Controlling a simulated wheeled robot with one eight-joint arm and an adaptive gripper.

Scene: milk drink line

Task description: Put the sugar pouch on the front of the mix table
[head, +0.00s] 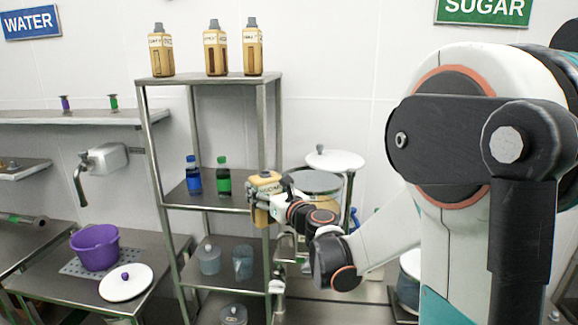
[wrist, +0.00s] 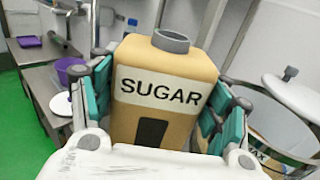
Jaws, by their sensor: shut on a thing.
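The sugar pouch (wrist: 161,92) is a tan container with a grey cap and a SUGAR label. In the wrist view it stands between the teal pads of my gripper (wrist: 158,105), which is shut on it. In the head view the pouch (head: 265,185) is held in the air in front of the right side of the metal shelf rack, partly covered by my gripper (head: 272,195). I cannot tell which surface is the mix table.
The metal shelf rack (head: 215,77) carries several tan bottles on top, and a blue bottle (head: 193,175) and green bottle (head: 223,177) lower down. A large steel pot (head: 318,182) stands close right of my gripper. A purple pot (head: 96,247) and white lid (head: 126,283) are at left.

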